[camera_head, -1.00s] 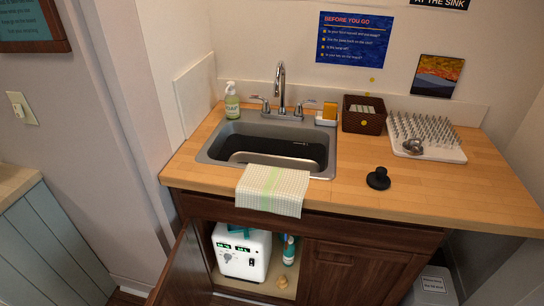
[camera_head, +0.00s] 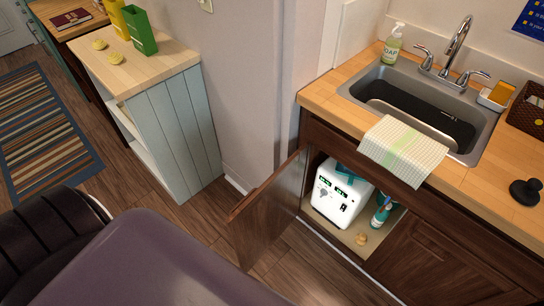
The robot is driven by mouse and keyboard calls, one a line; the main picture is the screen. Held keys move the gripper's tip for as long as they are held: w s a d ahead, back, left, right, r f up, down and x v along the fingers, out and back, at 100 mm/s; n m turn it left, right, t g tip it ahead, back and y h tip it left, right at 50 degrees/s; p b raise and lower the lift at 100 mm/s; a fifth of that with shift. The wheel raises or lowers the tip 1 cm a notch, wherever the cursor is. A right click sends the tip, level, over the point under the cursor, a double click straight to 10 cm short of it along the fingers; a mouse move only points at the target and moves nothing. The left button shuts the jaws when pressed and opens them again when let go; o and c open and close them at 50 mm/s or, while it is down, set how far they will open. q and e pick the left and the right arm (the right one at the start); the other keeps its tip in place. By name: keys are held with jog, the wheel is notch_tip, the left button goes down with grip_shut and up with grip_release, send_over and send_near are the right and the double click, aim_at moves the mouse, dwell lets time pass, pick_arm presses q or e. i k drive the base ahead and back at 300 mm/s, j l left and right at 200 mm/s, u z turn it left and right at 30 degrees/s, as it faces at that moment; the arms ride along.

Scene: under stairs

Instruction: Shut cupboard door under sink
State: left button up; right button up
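The cupboard under the sink (camera_head: 425,105) stands at the right in the head view. Its left door (camera_head: 270,208) is dark wood and swung wide open towards me, out over the floor. Inside the open cupboard are a white machine with green displays (camera_head: 341,194), a teal-and-white bottle (camera_head: 383,212) and a small tan object (camera_head: 361,239) on the cupboard floor. The right cupboard door (camera_head: 425,262) is shut. Neither of my grippers shows in the view.
A pale blue cabinet (camera_head: 175,135) with a wooden top stands left of the open door. Wooden floor (camera_head: 195,215) lies between them. A checked towel (camera_head: 403,150) hangs over the sink's front edge. A striped rug (camera_head: 40,125) lies far left.

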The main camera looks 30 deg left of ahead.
aim_at(262, 216)
jog(key=j+z, duration=0.15)
jog(key=j, duration=0.35)
jog(key=j+z, duration=0.15)
jog(key=j, duration=0.35)
jog(key=k+j+z, duration=0.15)
jog(key=j, duration=0.35)
jog(key=j+z, duration=0.15)
jog(key=j, duration=0.35)
jog(key=k+j+z, duration=0.15)
jog(key=j, duration=0.3)
